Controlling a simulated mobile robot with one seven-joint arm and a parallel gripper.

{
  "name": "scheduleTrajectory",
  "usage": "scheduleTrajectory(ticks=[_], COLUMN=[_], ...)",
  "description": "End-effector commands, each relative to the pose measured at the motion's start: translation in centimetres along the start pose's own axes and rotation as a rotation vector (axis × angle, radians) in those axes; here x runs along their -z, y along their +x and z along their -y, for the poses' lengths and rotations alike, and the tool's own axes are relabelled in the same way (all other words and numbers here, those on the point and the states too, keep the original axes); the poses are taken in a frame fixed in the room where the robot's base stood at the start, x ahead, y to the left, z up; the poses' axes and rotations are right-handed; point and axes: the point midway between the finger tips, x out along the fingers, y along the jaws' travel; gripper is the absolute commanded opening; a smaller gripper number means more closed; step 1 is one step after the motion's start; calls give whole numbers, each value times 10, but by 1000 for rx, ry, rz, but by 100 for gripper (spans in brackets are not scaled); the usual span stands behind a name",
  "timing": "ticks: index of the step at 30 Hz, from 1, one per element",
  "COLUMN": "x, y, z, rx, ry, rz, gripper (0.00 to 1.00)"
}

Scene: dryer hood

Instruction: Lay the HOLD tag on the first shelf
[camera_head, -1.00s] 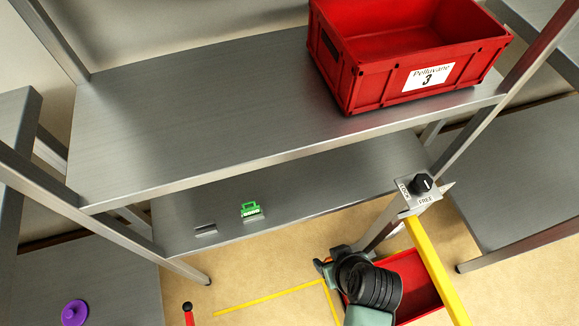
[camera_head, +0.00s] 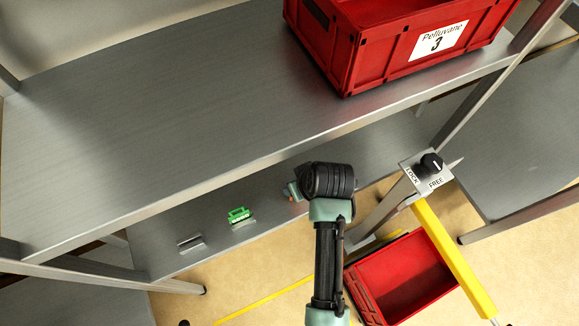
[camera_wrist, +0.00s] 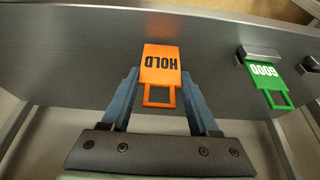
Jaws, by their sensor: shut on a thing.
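The orange HOLD tag (camera_wrist: 160,66) is between the two fingers of my gripper (camera_wrist: 162,88) in the wrist view, its lettering upside down there. My gripper is shut on it, in front of a grey metal shelf edge. Whether the tag touches that edge is unclear. In the head view my gripper (camera_head: 292,191) is at the front of the lower shelf (camera_head: 375,150), mostly hidden behind my wrist, and the tag cannot be made out. The upper shelf (camera_head: 150,120) has a wide bare surface left of a red bin.
A green GOOD tag (camera_head: 238,215) hangs at a holder on the lower shelf's edge, with an empty holder (camera_head: 190,242) to its left. The red bin (camera_head: 375,60), labelled Pelluvane 3, fills the upper shelf's right. A LOCK/FREE knob (camera_head: 431,163) and red floor bin (camera_head: 405,280) are at right.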

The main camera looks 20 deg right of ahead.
Motion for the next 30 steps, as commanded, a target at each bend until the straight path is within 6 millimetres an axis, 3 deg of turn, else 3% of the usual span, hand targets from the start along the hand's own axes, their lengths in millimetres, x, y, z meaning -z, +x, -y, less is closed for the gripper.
scheduleTrajectory(ticks=[14,28,29,30], x=[50,44,45,45], y=[22,29,28,28], z=[0,0,0,0], rx=[-1,0,0,0], ry=[-1,1,1,1], rz=[-1,2,1,1], gripper=[9,9,64,72])
